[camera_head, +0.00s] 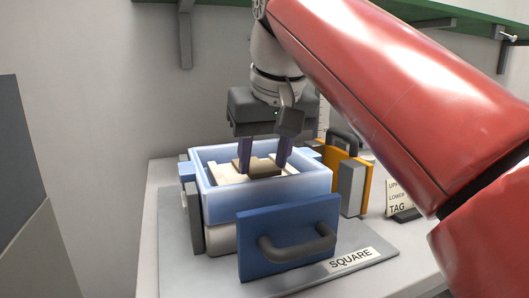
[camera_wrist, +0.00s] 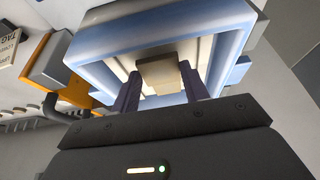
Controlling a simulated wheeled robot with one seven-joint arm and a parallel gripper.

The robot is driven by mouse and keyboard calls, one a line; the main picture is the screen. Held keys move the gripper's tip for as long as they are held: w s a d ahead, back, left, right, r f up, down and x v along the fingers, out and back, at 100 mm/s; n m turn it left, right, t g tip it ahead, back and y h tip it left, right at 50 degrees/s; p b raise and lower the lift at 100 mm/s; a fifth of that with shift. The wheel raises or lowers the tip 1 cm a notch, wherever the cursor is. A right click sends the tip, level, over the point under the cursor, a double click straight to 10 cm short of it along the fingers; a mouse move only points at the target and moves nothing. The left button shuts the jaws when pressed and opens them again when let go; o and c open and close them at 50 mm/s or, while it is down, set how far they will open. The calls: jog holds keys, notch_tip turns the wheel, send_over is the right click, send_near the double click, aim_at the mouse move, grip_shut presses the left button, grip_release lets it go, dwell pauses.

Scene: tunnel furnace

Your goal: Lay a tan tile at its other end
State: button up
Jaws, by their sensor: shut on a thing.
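My gripper (camera_head: 264,160) reaches down into the open top of a light-blue box (camera_head: 268,190). Its two dark fingers are shut on a tan tile (camera_head: 257,167), which sits low between them inside the box walls. The wrist view also shows my gripper (camera_wrist: 160,90) with the tile (camera_wrist: 161,73) between the fingers. Cream pieces (camera_head: 231,173) lie in the box around the tile. Whether the tile touches them is hard to tell.
A dark-blue front panel (camera_head: 290,222) with a grey handle stands against the box's near side. The box is on a grey plate with a SQUARE label (camera_head: 351,259). An orange panel (camera_head: 330,163) and a TAG sign (camera_head: 399,199) stand to the right. A green shelf (camera_head: 420,12) hangs above.

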jog(key=shift+f+b, duration=0.3)
jog(key=shift+f, duration=0.3)
jog(key=shift+f+b, duration=0.3)
jog(key=shift+f, duration=0.1)
jog(key=o, duration=1.1)
jog(key=shift+c, duration=0.2)
